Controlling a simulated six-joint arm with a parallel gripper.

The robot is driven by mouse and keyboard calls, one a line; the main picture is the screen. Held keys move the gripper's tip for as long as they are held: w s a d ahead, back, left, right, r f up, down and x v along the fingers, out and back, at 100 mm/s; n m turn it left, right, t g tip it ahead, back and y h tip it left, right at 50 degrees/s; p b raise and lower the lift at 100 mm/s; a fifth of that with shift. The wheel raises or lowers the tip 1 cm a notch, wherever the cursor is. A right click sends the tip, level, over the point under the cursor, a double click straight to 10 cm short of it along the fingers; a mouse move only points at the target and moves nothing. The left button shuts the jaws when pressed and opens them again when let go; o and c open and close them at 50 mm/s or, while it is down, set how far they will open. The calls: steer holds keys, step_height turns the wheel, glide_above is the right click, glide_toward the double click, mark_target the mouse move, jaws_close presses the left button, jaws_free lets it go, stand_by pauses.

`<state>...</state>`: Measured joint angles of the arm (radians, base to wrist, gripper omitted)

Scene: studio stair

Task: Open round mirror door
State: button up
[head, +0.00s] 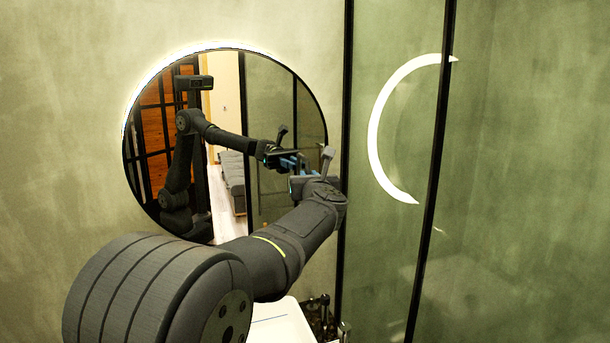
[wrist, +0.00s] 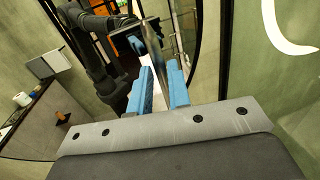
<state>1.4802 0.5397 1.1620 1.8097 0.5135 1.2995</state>
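The round mirror door (head: 275,90) hangs on the greenish wall, left of centre in the head view, with a thin dark rim and a bright light band along its upper left. It looks closed against the wall. It also fills the upper middle of the wrist view (wrist: 190,30), showing a reflection of my arm. My gripper (head: 302,168) is in front of the mirror's lower right part, near its right edge. Whether a fingertip touches the mirror cannot be told.
A glass panel with black frame bars (head: 430,190) stands right of the mirror, carrying a bright arc reflection. A white basin (head: 275,328) lies below my arm, with dark fittings (head: 322,312) beside it. Bare wall (head: 60,150) lies left of the mirror.

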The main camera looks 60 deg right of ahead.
steer(key=shift+x, duration=1.4)
jaws_close()
steer(key=shift+a, duration=0.1)
